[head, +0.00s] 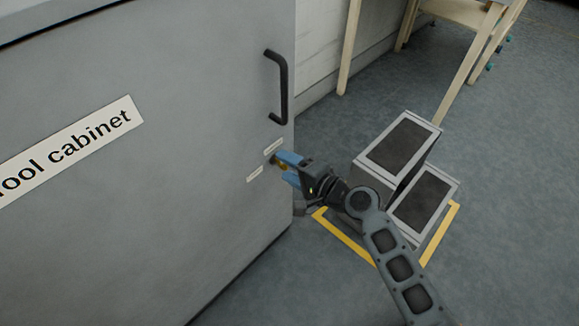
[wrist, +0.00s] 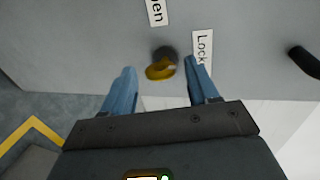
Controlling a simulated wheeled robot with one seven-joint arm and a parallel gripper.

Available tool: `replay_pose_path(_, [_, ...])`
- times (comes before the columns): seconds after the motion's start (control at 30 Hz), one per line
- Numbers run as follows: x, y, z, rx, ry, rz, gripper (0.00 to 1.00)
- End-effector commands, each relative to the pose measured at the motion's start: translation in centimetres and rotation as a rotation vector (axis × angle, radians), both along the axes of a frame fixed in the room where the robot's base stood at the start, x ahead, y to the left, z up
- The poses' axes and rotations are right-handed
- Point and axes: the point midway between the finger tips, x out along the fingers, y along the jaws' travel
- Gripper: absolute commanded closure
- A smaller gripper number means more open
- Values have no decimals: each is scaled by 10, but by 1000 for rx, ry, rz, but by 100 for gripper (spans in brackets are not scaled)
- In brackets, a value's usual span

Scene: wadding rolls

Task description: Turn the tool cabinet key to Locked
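The grey tool cabinet (head: 150,190) fills the left of the head view, with its name plate (head: 70,145) on the door. A brass key (wrist: 160,69) sits in a dark round lock on the door, its bow tilted in the wrist view. An "Open" label (wrist: 156,11) is above the key there, and a partly hidden "Lock..." label (wrist: 201,46) is to its right. My gripper (wrist: 160,78) is open, with one blue finger on each side of the key and visible gaps between. In the head view my gripper (head: 284,168) is at the door and largely covers the key.
A black door handle (head: 283,88) stands out above the lock; it also shows at the right of the wrist view (wrist: 304,61). A grey step stool (head: 408,165) stands right of the cabinet inside yellow floor tape (head: 345,238). A wooden table (head: 455,12) is behind.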

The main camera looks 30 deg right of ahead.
Motion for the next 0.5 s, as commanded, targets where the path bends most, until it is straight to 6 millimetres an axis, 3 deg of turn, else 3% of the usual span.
replay_pose_path(0.27, [-1, 0, 1, -1, 0, 1, 38])
replay_pose_path(0.5, [-29, -9, 8, 0, 1, -1, 38])
